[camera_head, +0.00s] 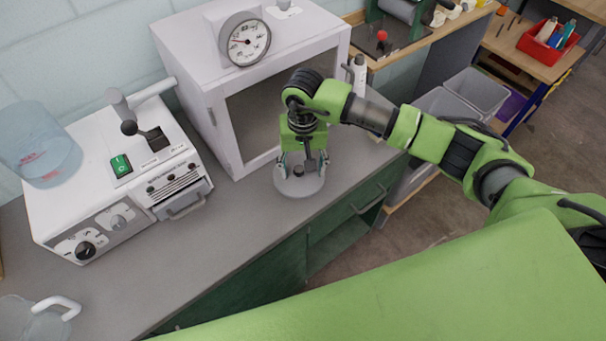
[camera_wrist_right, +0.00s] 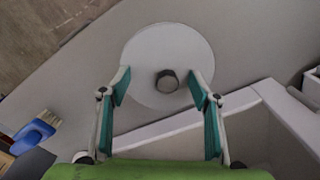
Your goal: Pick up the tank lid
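The tank lid (camera_head: 291,187) is a round, pale grey-white disc with a dark knob in its middle. It lies flat on the grey counter near its front edge, and it also shows in the right wrist view (camera_wrist_right: 165,42). My right gripper (camera_head: 302,162) points down over the lid. In the right wrist view my right gripper (camera_wrist_right: 158,88) has its two teal-padded fingers spread wide, with the knob (camera_wrist_right: 167,82) between them and gaps on both sides. The height of the fingertips above the lid is hard to tell. My left gripper is not in view.
A white cabinet (camera_head: 192,72) with a dial gauge (camera_head: 246,40) stands close behind the lid. A white bottle (camera_head: 359,76) is right of it. A white machine (camera_head: 70,195) and a clear blue tank (camera_head: 40,150) stand at left.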

